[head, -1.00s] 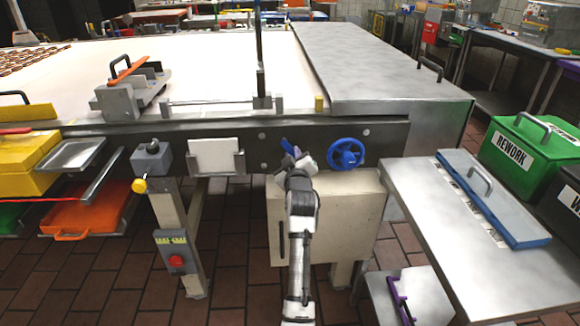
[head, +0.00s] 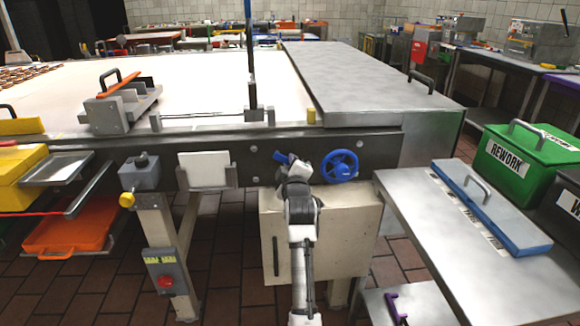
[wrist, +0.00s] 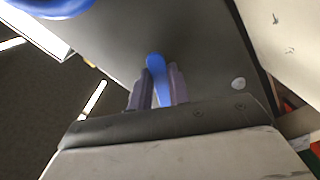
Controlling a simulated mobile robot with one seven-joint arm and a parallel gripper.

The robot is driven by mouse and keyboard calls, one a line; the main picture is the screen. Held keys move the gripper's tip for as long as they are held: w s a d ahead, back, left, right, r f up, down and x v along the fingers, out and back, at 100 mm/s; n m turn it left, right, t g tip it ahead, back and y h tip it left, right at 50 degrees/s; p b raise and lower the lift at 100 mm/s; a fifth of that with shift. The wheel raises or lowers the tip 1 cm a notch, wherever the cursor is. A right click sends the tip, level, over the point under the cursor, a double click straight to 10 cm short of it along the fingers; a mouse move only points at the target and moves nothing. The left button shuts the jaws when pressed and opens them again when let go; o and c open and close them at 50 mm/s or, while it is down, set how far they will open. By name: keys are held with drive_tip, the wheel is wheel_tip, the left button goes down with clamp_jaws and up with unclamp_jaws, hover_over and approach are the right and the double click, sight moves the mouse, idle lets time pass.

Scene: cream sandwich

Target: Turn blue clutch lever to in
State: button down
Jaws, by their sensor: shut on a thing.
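The blue clutch lever (head: 281,157) is on the dark front rail of the conveyor, just left of the blue handwheel (head: 339,166). In the head view only its upper left end shows past my gripper (head: 292,164). In the wrist view the lever (wrist: 158,80) lies between the two fingers of my gripper (wrist: 157,88), which are shut on it. In the head view the visible end of the lever points up and to the left. Its pivot and any in or out marking cannot be made out.
The blue handwheel is close on the right of my gripper. A cream box (head: 318,235) stands below the rail. A white card in a holder (head: 203,170) is to the left. A steel side table (head: 450,235) with a blue-edged lid is to the right.

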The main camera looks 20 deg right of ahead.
drive_tip(key=c, duration=1.3)
unclamp_jaws()
drive_tip(key=shift+s, duration=0.15)
drive_tip(key=b+v, duration=0.1)
drive_tip(key=v, duration=1.2)
drive_tip(key=shift+s+a, duration=0.1)
drive_tip(key=shift+s, duration=0.15)
